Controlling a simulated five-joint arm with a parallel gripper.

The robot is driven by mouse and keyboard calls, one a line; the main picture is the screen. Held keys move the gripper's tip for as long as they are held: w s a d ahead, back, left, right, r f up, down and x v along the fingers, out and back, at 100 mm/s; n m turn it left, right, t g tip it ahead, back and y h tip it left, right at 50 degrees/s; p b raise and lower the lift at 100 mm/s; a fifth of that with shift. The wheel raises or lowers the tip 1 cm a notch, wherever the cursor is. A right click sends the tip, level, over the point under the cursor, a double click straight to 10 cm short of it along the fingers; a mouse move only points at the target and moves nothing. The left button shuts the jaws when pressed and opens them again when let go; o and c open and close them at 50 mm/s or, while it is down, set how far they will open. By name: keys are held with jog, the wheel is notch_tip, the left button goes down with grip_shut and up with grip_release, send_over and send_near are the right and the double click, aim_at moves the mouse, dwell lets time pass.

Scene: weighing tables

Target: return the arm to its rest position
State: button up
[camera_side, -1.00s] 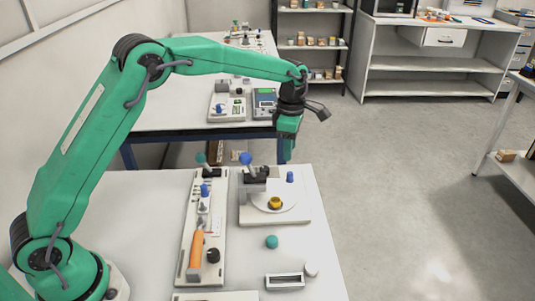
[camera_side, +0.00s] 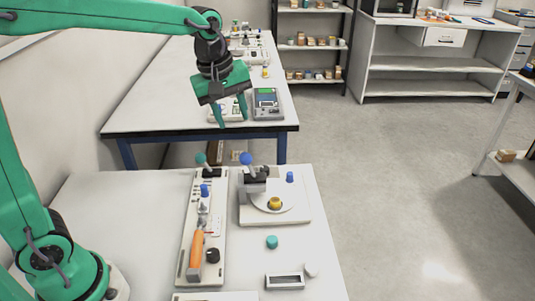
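My gripper (camera_side: 233,120) hangs below the dark wrist at upper centre, fingers pointing down. Its two green fingers stand apart with nothing seen between them, so it is open and empty. In the picture it overlaps the white device on the far table; I cannot tell its exact height or distance from it. My arm reaches in from the left edge, and its upper part is cut off by the frame.
The near table (camera_side: 120,215) carries a long board with an orange-handled tool (camera_side: 196,250), a round-plate device (camera_side: 275,196), a teal ball (camera_side: 272,242) and a small grey tray (camera_side: 285,281). The far table (camera_side: 150,115) holds a blue-grey meter (camera_side: 266,103).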

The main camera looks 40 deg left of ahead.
jog(key=s+a+m+t, duration=0.1)
jog(key=s+m, duration=0.5)
jog(key=s, duration=0.3)
jog(key=s+a+f+m+t, duration=0.1)
jog(key=s+a+m, duration=0.1)
jog(key=s+m, duration=0.4)
jog(key=shift+s+a+f+t, duration=0.15)
jog(key=shift+s+f+t, duration=0.2)
jog(key=shift+s, duration=1.75)
